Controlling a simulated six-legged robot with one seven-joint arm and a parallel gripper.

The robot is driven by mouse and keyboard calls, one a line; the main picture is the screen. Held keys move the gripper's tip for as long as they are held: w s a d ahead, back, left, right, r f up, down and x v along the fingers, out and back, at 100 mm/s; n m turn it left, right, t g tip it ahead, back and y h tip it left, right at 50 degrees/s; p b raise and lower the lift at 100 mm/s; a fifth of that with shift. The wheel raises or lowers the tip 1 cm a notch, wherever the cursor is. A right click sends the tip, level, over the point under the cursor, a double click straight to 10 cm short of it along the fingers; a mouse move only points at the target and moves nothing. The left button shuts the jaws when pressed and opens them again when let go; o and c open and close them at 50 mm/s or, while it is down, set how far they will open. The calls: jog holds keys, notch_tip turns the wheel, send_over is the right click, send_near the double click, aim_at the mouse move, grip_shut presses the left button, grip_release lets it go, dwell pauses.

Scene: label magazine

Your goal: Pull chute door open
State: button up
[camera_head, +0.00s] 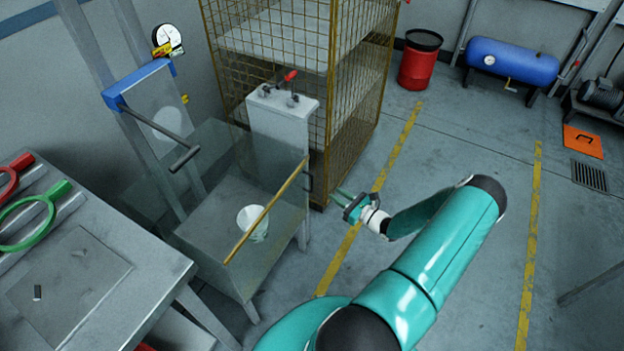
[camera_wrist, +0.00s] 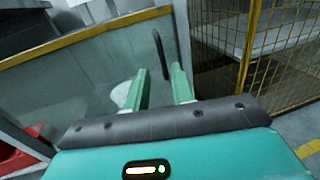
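The chute door looks like a clear panel with a yellow top edge (camera_head: 266,211) at the front of a grey stand. In the wrist view the yellow edge (camera_wrist: 85,37) runs across the upper left. A dark curved handle (camera_wrist: 160,52) sits near the panel's right end; it is small in the head view (camera_head: 308,179). My gripper (camera_head: 343,195) is to the right of the door.
A white cup-like thing (camera_head: 252,222) is behind the panel. A yellow wire cage (camera_head: 330,100) stands close behind my gripper. A grey bench (camera_head: 135,295) with red and green rings is at left. The floor (camera_head: 460,160) to the right is mostly clear.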

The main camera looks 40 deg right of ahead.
aim_at(312, 179)
jog(key=w, duration=0.4)
jog(key=w+a, duration=0.1)
jog(key=w, duration=0.3)
jog(key=w+a, duration=0.1)
jog(key=w, duration=0.3)
jog(key=shift+w, duration=0.1)
grip_shut()
